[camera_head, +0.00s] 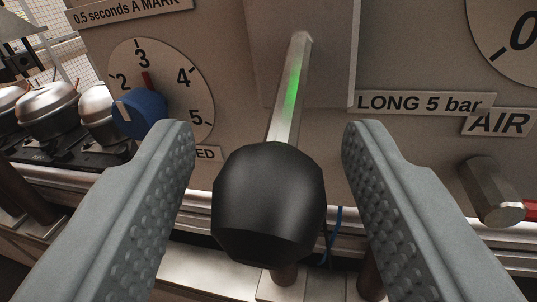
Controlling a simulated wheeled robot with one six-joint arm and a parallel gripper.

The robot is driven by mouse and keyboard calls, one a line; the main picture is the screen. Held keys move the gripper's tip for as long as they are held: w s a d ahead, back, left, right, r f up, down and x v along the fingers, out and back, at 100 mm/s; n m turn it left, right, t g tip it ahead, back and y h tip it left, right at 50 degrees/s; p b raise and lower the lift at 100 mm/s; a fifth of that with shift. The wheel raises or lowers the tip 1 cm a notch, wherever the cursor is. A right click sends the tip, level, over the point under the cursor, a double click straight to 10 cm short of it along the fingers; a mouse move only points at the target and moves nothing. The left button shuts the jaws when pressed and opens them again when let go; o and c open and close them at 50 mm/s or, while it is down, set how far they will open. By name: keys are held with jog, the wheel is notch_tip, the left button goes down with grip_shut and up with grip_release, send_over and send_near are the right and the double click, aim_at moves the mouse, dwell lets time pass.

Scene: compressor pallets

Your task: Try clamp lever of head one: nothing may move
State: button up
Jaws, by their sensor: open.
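A lever with a steel shaft (287,97) and a large black knob (268,204) points out from a grey plate (330,55) on the panel toward the camera. A green glow shows on the shaft. My gripper (270,140) is open, with one grey studded finger on each side of the knob. A gap shows between the knob and each finger, so neither appears to touch it. The lever's mounting behind the knob is partly hidden. No label reading head one is visible.
Left of the lever is a numbered dial (185,100) with a blue knob (139,113). Right are a "LONG 5 bar" label (420,103), an "AIR" label (499,122) and a metal fitting (490,190). Metal compressor domes (50,108) stand at far left.

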aim_at(268, 145)
grip_shut()
jog(key=shift+r, duration=0.15)
notch_tip(268, 145, up, 2)
jog(key=g, duration=0.3)
jog(key=shift+s+r+m+g, duration=0.1)
jog(key=shift+r+m+g, duration=0.1)
jog(key=shift+m+g, duration=0.15)
jog(key=shift+w+d+r+m+g+y, duration=0.1)
jog(key=shift+r+m+g+y, duration=0.15)
jog(key=shift+r+g, duration=0.4)
jog(key=shift+w+a+r+m+g+y, duration=0.1)
jog(key=shift+w+r+g+y, duration=0.15)
jog(key=shift+g, duration=0.75)
jog(key=shift+d+r+m+g+y, duration=0.1)
jog(key=shift+r+m+g+y, duration=0.1)
jog(key=shift+r+g, duration=0.5)
jog(key=shift+f, duration=0.1)
grip_release()
